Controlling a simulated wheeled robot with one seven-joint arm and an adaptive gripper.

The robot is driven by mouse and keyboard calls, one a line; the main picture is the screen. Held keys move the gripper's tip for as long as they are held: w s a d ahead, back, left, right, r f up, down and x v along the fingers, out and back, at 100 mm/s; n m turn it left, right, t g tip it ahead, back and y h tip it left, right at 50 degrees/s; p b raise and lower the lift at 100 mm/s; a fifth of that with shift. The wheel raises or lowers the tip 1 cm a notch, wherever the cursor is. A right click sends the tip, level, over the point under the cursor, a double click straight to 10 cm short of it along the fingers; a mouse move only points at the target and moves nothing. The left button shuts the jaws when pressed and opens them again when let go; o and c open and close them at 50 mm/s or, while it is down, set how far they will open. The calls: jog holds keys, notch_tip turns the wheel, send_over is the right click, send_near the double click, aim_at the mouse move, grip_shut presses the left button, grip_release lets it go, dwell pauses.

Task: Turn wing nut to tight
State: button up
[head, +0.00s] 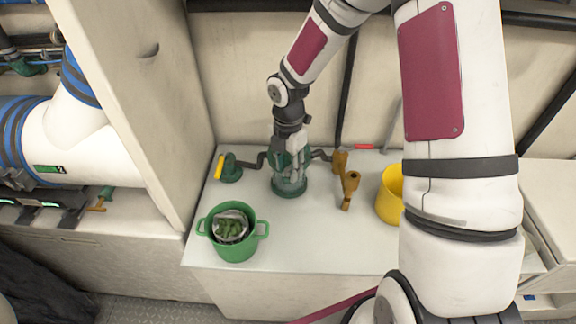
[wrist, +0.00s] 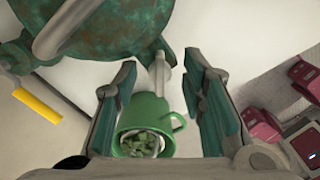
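A green strainer-like fitting (head: 289,185) stands upright on the white counter. Its round, worn green top (wrist: 120,25) fills the upper left of the wrist view, crossed by a grey bar (wrist: 65,28). My gripper (head: 292,148) is at the fitting's upper part and hides much of it in the head view. In the wrist view my gripper (wrist: 161,88) has its two green-padded fingers wide apart. A pale grey piece (wrist: 161,78) shows between them, with gaps on both sides. It may be the wing nut, but I cannot tell its turned position.
A green pot (head: 236,245) with leafy contents stands at the counter's front left. A yellow-handled valve (head: 230,170) is left of the fitting. Brown fittings (head: 349,187) and a yellow bucket (head: 390,195) are to the right. The front middle counter (head: 320,245) is clear.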

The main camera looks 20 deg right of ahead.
aim_at(288, 168)
jog(key=shift+r, duration=0.15)
notch_tip(288, 168, up, 12)
dwell(0.4)
